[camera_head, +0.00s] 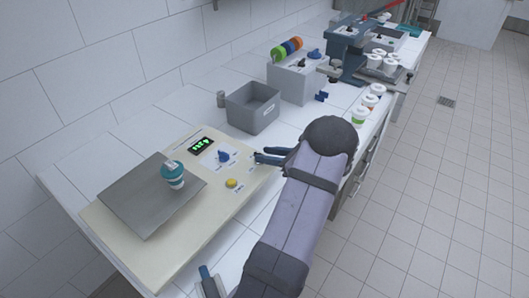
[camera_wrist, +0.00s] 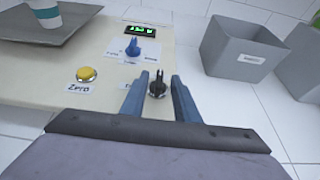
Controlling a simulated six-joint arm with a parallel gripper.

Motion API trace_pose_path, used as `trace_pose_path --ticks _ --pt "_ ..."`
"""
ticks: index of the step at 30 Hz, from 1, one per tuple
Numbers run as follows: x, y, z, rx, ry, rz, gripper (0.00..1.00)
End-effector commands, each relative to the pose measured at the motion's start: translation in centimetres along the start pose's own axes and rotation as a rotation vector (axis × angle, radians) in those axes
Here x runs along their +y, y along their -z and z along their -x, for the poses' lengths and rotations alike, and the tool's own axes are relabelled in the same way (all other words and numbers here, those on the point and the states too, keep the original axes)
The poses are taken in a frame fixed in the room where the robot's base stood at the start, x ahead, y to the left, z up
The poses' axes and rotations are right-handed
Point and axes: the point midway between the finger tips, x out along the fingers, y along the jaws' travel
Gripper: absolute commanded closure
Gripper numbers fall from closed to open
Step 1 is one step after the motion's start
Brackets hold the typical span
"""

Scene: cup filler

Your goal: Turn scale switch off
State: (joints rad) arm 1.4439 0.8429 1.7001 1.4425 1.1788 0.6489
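The scale's beige body (camera_head: 193,252) has a grey plate (camera_head: 128,210) and a lit green display (camera_head: 201,145); the display also shows in the wrist view (camera_wrist: 140,31). A black knob (camera_wrist: 157,86) stands on the beige panel in the wrist view, between my gripper's fingers (camera_wrist: 159,76). The fingers are open, with a gap on each side of the knob. The label beside the knob is mostly hidden by the left finger. In the head view my gripper (camera_head: 267,158) is at the panel's right edge and the black knob cannot be made out.
A blue knob (camera_wrist: 133,47) and a yellow Zero button (camera_wrist: 87,74) are left of the fingers. A teal-and-white cup (camera_head: 173,176) stands on the plate. A grey bin (camera_head: 240,118) stands beyond my gripper. Lidded cups (camera_head: 360,112) and machines stand farther along the counter.

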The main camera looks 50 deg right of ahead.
Motion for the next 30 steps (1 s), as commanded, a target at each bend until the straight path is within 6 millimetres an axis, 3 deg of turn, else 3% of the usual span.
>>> trace_pose_path --ticks 6,14,18,30 --pt "0.05 0.01 -1.35 0.001 0.0 -0.001 0.72" --pt "0.04 0.06 -1.48 0.001 0.0 -0.001 0.72" --pt "0.04 0.05 -1.46 0.001 0.0 0.0 1.0" --pt "-0.05 0.08 -1.47 0.0 -0.025 0.012 1.0"
